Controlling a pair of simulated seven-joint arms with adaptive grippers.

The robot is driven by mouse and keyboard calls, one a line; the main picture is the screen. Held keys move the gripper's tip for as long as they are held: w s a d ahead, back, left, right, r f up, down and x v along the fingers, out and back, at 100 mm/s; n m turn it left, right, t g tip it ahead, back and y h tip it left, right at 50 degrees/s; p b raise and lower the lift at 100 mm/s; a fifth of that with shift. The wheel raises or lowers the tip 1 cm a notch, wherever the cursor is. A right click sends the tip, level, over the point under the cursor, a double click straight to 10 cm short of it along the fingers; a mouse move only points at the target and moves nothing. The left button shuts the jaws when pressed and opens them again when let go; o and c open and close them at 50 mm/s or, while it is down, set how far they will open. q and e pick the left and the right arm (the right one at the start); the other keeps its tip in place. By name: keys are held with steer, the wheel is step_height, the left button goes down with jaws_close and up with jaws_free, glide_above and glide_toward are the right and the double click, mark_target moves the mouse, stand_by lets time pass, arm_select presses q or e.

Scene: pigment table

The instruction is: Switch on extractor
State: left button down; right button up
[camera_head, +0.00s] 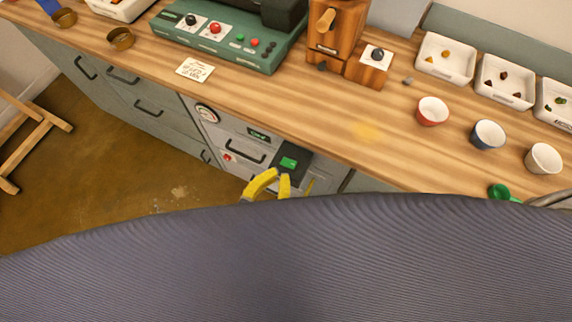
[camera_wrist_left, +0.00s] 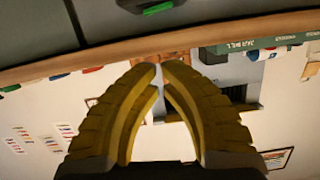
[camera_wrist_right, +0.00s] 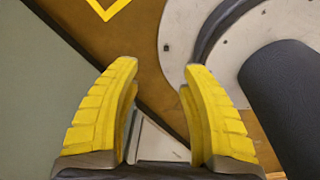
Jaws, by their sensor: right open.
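A dark switch box with a green button (camera_head: 289,162) is mounted on the cabinet front, just below the worktop edge; I take it as the extractor switch. Its green part also shows at the top edge of the left wrist view (camera_wrist_left: 160,6). My left gripper (camera_head: 281,172) is just below the button in the head view, its yellow fingertips together with nothing between them. I cannot tell whether it touches the box. My right gripper (camera_wrist_right: 160,70) is open and empty in the right wrist view, over floor and a pale round base.
The wooden worktop (camera_head: 340,130) carries a green control panel (camera_head: 215,45), a wooden grinder (camera_head: 335,30), white trays (camera_head: 445,60) and small bowls, including a red one (camera_head: 432,111). Cabinet drawers with a gauge (camera_head: 207,114) lie left of the switch. My dark body hides the lower picture.

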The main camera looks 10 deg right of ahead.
arm_select(q)
steer(key=shift+v, duration=1.2)
steer(key=shift+a, duration=0.1)
